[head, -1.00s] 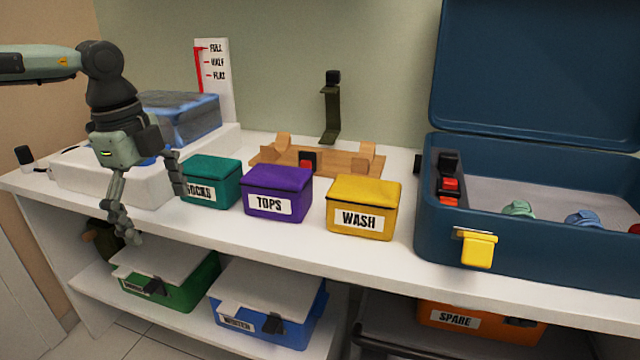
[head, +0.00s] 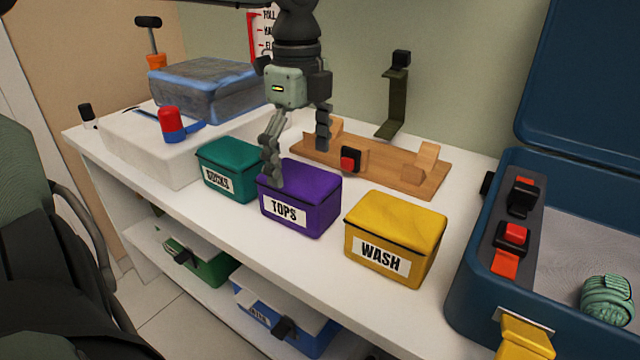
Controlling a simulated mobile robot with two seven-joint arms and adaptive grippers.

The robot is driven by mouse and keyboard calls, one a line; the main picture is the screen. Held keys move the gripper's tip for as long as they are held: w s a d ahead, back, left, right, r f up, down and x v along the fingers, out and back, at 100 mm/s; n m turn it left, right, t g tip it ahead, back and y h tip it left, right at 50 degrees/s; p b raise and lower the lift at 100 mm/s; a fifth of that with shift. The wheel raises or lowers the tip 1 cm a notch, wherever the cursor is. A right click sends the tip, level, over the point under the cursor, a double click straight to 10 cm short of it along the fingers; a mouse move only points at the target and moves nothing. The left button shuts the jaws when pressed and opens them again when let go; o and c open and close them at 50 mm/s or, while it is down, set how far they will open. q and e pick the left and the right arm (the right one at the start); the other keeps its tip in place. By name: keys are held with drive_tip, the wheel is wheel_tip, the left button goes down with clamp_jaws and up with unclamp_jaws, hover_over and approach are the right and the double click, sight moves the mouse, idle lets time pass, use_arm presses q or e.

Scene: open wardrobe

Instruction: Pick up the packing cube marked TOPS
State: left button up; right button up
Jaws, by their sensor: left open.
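The purple packing cube marked TOPS (head: 318,214) sits upright on the white shelf top, between the teal SOCKS cube (head: 226,165) and the yellow WASH cube (head: 412,225). My left gripper (head: 298,165) points down above the TOPS cube, its fingers apart and empty. One finger overlaps the cube's left front part in the picture, and the other is by its back edge. I cannot tell whether either touches it. My right gripper does not show.
A wooden stand (head: 390,172) with a red button lies behind the cubes. An open blue suitcase (head: 470,262) stands at the right. Lidded boxes sit on the lower shelf.

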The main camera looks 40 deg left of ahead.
use_arm(q)
drive_tip(key=f, duration=0.7)
drive_tip(key=shift+s+f, duration=0.2)
drive_tip(key=shift+s, duration=0.1)
drive_tip(key=c, duration=1.4)
